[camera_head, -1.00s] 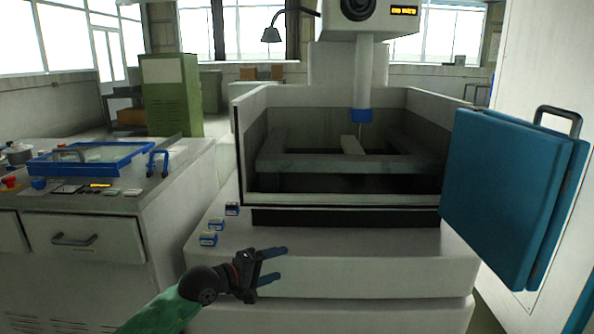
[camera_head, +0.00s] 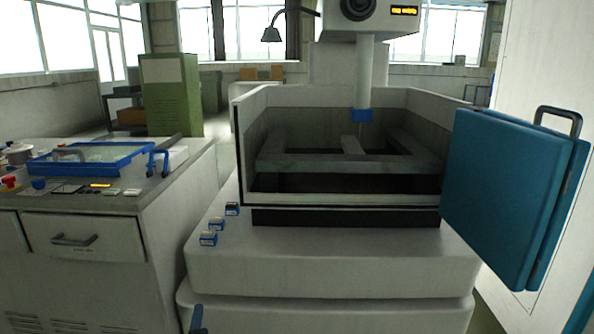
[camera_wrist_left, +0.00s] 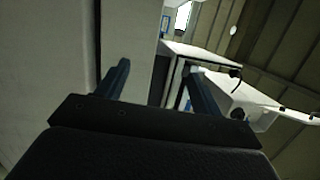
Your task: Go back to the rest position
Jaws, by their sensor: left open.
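My left gripper shows only as a blue fingertip (camera_head: 196,319) at the bottom edge of the head view, in front of the white machine base. The rest of it is out of that view. In the left wrist view my left gripper (camera_wrist_left: 157,72) has its two blue fingers apart with nothing between them. My right gripper is not in view.
The wire erosion machine (camera_head: 330,265) fills the middle, its open tank (camera_head: 345,198) above the base. Several small blue-and-white blocks (camera_head: 217,224) sit on its left ledge. A blue door (camera_head: 505,195) stands at right. A cabinet (camera_head: 100,238) with a blue-framed tray (camera_head: 92,160) is at left.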

